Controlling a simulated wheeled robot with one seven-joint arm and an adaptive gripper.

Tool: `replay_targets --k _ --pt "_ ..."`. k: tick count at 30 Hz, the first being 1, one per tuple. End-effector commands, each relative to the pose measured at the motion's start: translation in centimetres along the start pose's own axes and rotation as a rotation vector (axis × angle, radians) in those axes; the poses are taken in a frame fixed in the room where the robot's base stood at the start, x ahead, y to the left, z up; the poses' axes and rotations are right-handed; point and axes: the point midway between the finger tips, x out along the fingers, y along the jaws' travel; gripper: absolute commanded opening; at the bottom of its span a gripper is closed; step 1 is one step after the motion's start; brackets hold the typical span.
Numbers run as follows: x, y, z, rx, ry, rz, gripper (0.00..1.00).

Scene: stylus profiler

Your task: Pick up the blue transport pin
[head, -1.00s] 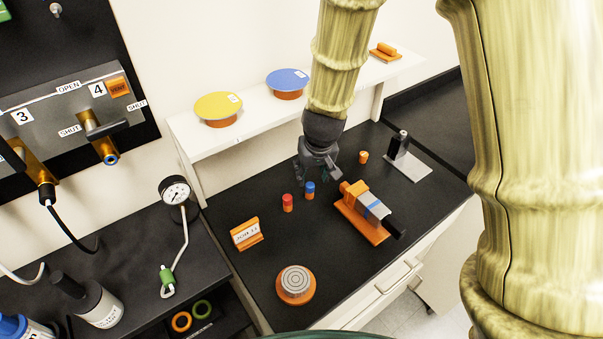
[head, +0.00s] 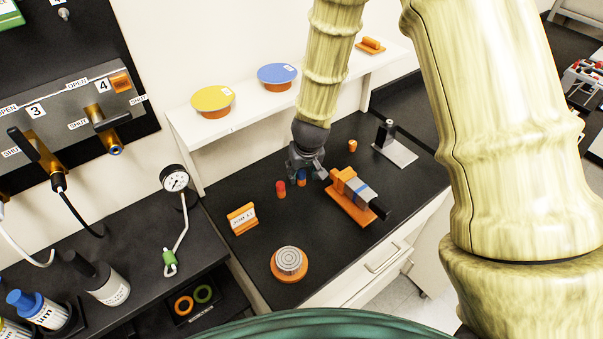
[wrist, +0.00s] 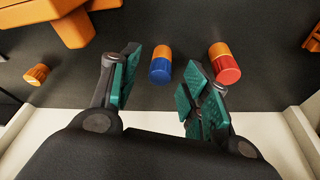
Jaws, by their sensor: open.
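The blue transport pin (head: 302,177) stands on the black bench, with a blue top over an orange lower part. In the wrist view the blue pin (wrist: 161,66) lies between the lines of my two fingers, just beyond their tips. My gripper (head: 306,172) is open and empty, low over the bench beside the blue pin; the wrist view shows its green-padded fingers (wrist: 158,82) spread apart. A red pin (head: 281,188) stands to the left of the blue one; in the wrist view the red pin (wrist: 224,64) is close to the right finger's tip.
An orange fixture with a grey and blue block (head: 352,196) lies right of the pins. A small orange piece (head: 352,145) stands farther back. An orange sign (head: 242,218) and a round orange-based disc (head: 289,263) are toward the front. A white shelf (head: 240,125) runs behind.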

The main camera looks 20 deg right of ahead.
Motion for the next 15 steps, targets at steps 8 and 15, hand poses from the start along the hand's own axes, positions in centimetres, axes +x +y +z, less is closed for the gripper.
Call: replay_targets --k 8,15 --pt "0.99 -0.06 -0.07 -0.002 -0.001 0.001 0.46" --pt "0.93 -0.03 -0.06 -0.001 -0.001 0.001 0.30"
